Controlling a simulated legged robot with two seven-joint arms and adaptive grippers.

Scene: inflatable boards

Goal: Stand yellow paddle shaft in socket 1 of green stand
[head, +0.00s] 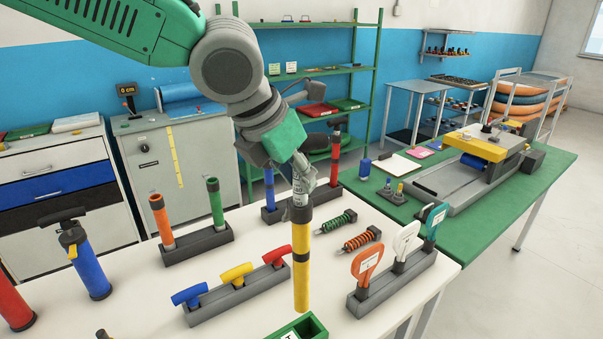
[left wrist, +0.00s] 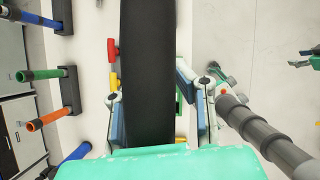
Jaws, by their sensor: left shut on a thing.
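The yellow paddle shaft (head: 301,270) hangs upright, with a black band and a dark upper end. My left gripper (head: 302,185) is shut on that upper end. In the left wrist view the dark end of the shaft (left wrist: 147,70) runs between the fingers (left wrist: 160,105). The green stand (head: 312,326) is at the bottom edge of the head view, partly cut off, with a white label at its front. The shaft's lower end shows at the stand's far-left edge; I cannot tell how large any gap is.
A grey rack with blue, yellow and red handles (head: 240,292) lies left of the shaft. A rack of paddle handles (head: 395,285) stands to its right. Orange and green tubes (head: 190,220) stand behind, and springs (head: 360,240) lie at right. A blue pump (head: 90,265) stands at left.

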